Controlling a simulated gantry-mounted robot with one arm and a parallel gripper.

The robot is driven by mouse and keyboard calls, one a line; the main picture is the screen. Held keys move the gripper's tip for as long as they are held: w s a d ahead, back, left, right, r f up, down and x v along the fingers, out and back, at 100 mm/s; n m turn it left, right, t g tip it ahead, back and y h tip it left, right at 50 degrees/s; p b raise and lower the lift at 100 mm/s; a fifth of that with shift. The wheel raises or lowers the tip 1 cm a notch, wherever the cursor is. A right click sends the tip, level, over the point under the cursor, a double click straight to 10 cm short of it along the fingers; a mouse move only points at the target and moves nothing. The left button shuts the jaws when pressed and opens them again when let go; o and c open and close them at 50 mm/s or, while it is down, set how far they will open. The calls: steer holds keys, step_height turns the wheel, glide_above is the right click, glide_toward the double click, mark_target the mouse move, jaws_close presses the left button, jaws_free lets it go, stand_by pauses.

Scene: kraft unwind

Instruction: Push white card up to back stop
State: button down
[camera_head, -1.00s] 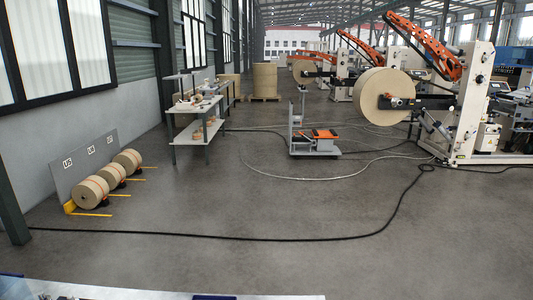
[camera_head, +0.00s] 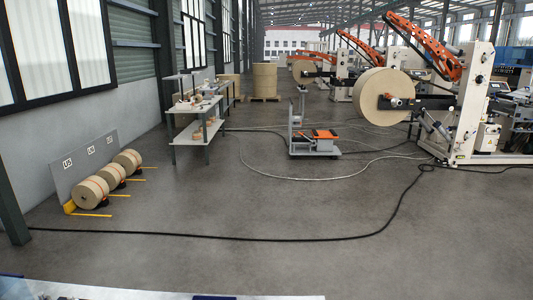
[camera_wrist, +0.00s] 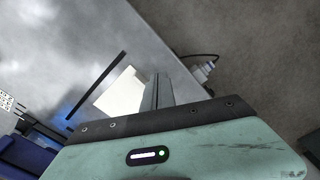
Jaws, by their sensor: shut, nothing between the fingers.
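The white card (camera_wrist: 120,94) lies flat on a grey, shiny table surface in the wrist view. A thin black bar (camera_wrist: 93,86), which looks like the back stop, runs slantwise just left of the card. A narrow strip of table seems to show between them. My gripper (camera_wrist: 158,82) is shut, with its grey fingers at the card's right side. The fingers and the dark gripper mount hide the card's right and lower parts. I cannot tell whether the fingers touch the card. Card and gripper are not visible in the head view.
In the wrist view, a blue object (camera_wrist: 28,155) and dark parts lie at lower left, and a small grey-white device with a cable (camera_wrist: 206,70) sits near the table's right edge. The table (camera_wrist: 75,35) is clear beyond the bar. Its edge shows in the head view (camera_head: 130,291).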

steer(key=shift+s+r, duration=0.1)
steer(key=shift+s, duration=0.05)
steer(key=shift+s+p, duration=0.75)
steer(key=shift+p, duration=0.5)
step_height(320, 180, up, 7)
steer(key=p, duration=0.7)
